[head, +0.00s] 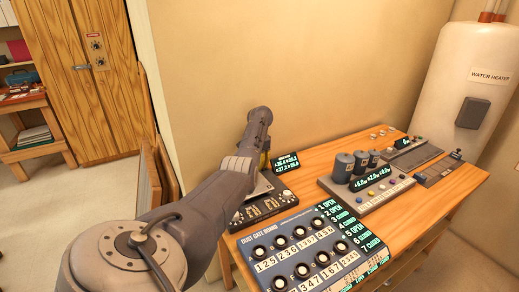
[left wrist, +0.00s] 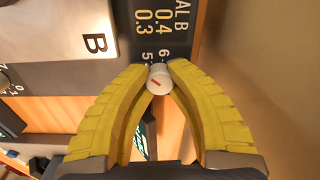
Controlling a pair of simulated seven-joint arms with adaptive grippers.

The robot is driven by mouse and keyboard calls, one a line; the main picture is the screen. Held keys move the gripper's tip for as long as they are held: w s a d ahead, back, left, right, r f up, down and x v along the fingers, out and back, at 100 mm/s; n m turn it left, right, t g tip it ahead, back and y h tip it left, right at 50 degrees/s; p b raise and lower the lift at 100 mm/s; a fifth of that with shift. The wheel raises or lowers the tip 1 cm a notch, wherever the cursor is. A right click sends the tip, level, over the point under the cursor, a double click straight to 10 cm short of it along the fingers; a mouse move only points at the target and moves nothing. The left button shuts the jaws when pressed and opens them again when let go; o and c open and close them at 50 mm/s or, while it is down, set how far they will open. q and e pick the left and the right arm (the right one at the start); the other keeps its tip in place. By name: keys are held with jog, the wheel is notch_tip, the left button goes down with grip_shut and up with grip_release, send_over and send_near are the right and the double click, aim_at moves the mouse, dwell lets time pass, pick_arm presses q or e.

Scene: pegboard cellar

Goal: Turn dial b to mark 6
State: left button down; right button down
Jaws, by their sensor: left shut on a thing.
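In the left wrist view, dial b (left wrist: 158,80) is a small pale knob with a red line on its face. The yellow fingers of my left gripper (left wrist: 159,72) are shut on it from both sides. The printed marks 6 and 5 show just beside the dial; I cannot tell exactly which mark the red line points to. A plate with a large B (left wrist: 95,43) and a dark strip lettered "AL B" with 0.4 and 0.3 are close by. In the head view my left gripper (head: 264,160) is mostly hidden behind its own arm, and the dial is hidden. My right gripper is not in view.
On the wooden bench, a dust gate board (head: 262,240) with several knobs stands in front. A panel with dark cylinders (head: 343,168) is to the right. A small green-lit display (head: 286,160) stands beside my gripper. A water heater (head: 465,70) is at the back right.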

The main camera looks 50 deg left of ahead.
pick_arm(q)
jog(key=shift+w+m, duration=0.1)
jog(key=shift+m, duration=0.3)
dwell(0.4)
jog(key=shift+d+m, duration=0.1)
jog(key=shift+m, duration=3)
jog(key=c, duration=1.3)
grip_release()
jog(key=shift+d, duration=0.1)
jog(key=shift+c, duration=0.2)
jog(key=shift+o, duration=1.2)
